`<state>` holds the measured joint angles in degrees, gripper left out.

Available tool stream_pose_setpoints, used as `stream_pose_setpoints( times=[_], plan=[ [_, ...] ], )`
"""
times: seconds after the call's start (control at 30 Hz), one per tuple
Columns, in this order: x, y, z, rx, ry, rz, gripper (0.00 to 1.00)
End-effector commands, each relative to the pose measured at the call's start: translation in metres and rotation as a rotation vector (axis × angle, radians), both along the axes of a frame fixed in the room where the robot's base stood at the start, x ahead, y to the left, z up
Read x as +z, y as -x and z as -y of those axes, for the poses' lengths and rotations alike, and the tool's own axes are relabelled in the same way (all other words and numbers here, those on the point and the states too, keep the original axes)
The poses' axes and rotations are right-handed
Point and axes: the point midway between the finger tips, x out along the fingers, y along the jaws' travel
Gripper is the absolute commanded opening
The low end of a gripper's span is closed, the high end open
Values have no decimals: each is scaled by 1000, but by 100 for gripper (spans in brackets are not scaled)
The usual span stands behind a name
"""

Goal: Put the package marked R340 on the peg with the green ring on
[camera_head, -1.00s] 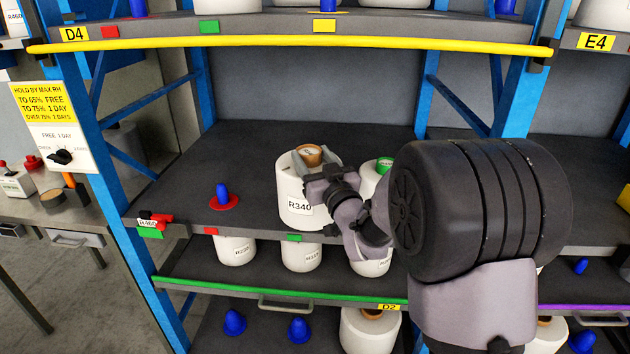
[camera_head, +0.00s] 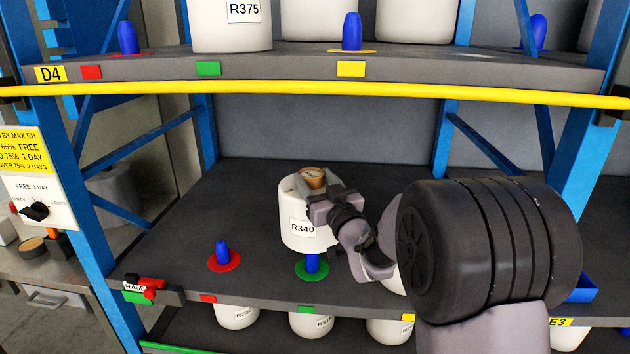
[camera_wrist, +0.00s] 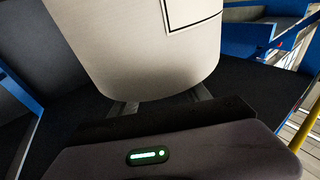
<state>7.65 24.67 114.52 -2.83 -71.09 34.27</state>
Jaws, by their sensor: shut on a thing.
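The white package marked R340 (camera_head: 296,208), with a brown core at its top, is upright and raised off the middle shelf. My gripper (camera_head: 320,188) is shut on its upper part from the right. The blue peg with the green ring (camera_head: 312,267) stands on the shelf just below the package. Its lower part shows; its top is hidden, and I cannot tell whether it is inside the core. In the wrist view the package (camera_wrist: 140,60) fills the upper middle above my gripper (camera_wrist: 165,106).
A blue peg with a red ring (camera_head: 222,253) stands bare to the left. Another white package (camera_head: 393,279) is partly hidden behind my arm at right. The upper shelf's yellow front bar (camera_head: 300,92) runs above. A red-and-black item (camera_head: 143,284) sits at the left front corner.

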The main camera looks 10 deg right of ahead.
Motion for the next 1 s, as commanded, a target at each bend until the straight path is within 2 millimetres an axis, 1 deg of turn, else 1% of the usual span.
stream_pose_setpoints(
  times=[0.03,0.3,0.57,0.83,0.9,1.0],
  plan=[
    [3,0,0,1,1,5,0],
    [3,0,0,1,1,5,0],
    [-1,1,0,6,1,5,0],
    [-27,1,0,7,1,4,0],
    [-31,1,0,7,1,4,0],
    [-32,1,0,6,0,3,0]
  ],
)
